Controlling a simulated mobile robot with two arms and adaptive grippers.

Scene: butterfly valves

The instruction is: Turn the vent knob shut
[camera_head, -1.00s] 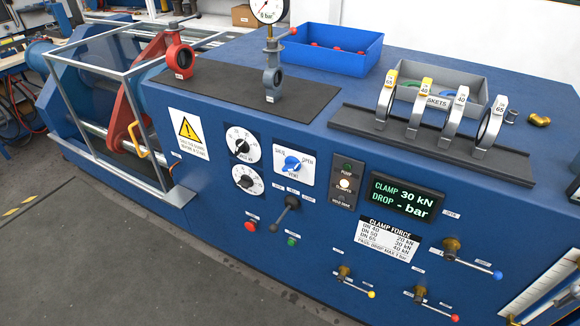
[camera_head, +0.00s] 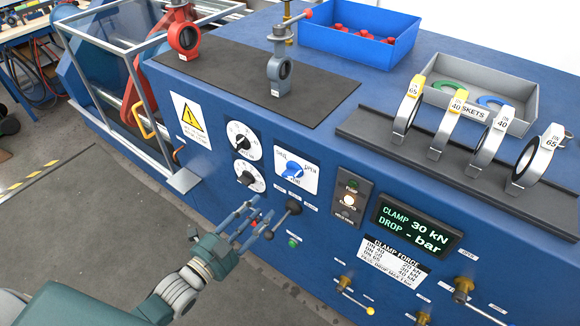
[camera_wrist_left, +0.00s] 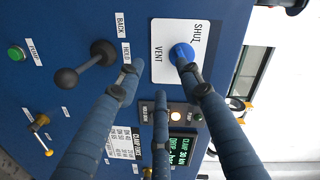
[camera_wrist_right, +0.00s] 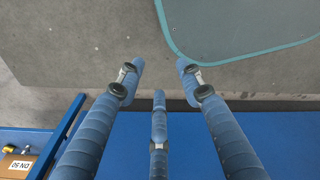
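The vent knob (camera_head: 293,171) is blue and sits on a white plate (camera_head: 282,186) on the front of the blue bench. Which mark it points to is hard to tell. My left gripper (camera_head: 256,219) is in front of the panel, below and left of the knob, with its fingers spread and empty. In the left wrist view the knob (camera_wrist_left: 181,53) shows just beyond the tip of one finger, with SHUT and VENT printed on the plate. Contact cannot be made out. My right gripper (camera_wrist_right: 159,76) is open and empty, away from the panel.
A black-knobbed lever (camera_head: 292,207) sticks out just below the vent plate, close to my left fingers; it also shows in the left wrist view (camera_wrist_left: 100,54). Two white dials (camera_head: 243,140) are left of the plate. A lamp strip (camera_head: 350,196) is to its right.

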